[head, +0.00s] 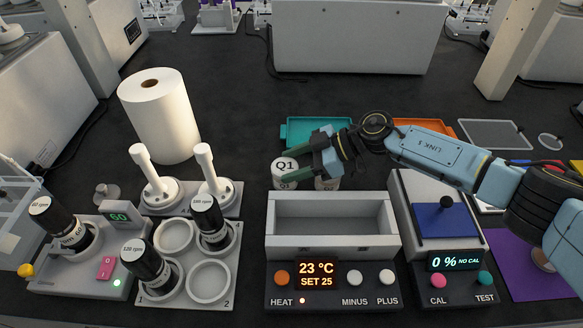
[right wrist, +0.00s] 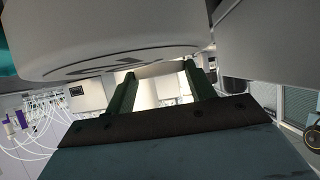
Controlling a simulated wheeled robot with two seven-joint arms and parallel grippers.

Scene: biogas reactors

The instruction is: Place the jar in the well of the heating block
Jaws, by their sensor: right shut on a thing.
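The jar (head: 284,167), with a white lid marked Q1, shows in the head view just behind the heating block (head: 334,250). My right gripper (head: 303,163) is shut on this jar from its right side. In the right wrist view its white lid (right wrist: 110,50) fills the upper left, with the green fingers (right wrist: 160,88) reaching up to it. I cannot tell how high the jar is. The block's rectangular well (head: 331,215) is open and looks empty. Its display reads 23 °C, SET 25. My left gripper is not in view.
A second, pale jar (head: 327,184) stands partly hidden under my right gripper. A teal tray (head: 316,127) and an orange tray (head: 425,128) lie behind. A tester (head: 452,262) stands right of the block, a holder with black bottles (head: 188,272) left. A white paper roll (head: 160,115) stands behind the holder.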

